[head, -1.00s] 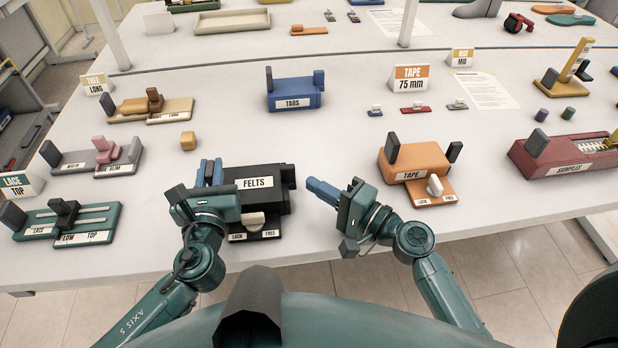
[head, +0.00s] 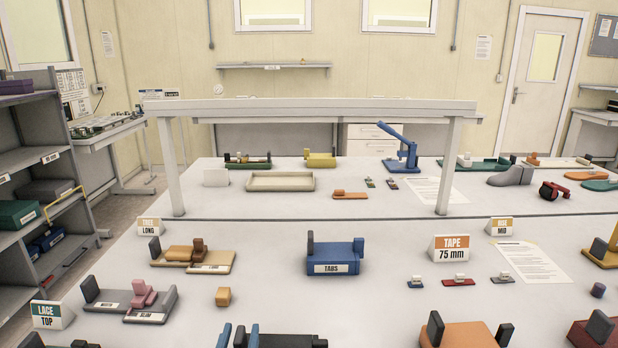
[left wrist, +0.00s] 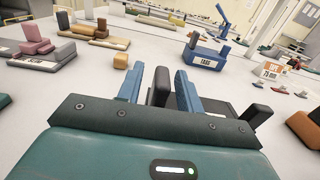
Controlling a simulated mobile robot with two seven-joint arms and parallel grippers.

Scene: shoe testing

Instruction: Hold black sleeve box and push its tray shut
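The black sleeve box (head: 286,341) shows only its top edge at the bottom of the head view; its FELTS label and tray are out of that view. My left gripper (head: 239,336) has its blue fingertips on either side of the box's dark end post. In the left wrist view the open fingers (left wrist: 159,92) stand around that post (left wrist: 158,86), with a narrow gap on each side. Behind the fingers, part of the box and a dark block (left wrist: 256,116) show; my gripper body hides the rest. My right gripper is not in view.
The blue TABS box (head: 334,258) stands behind the black box, and a small tan block (head: 223,297) lies behind and left. The orange TAPE box (head: 468,336) is to the right. A pink-and-grey SLIM fixture (head: 140,300) is at left. Bare table separates them.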

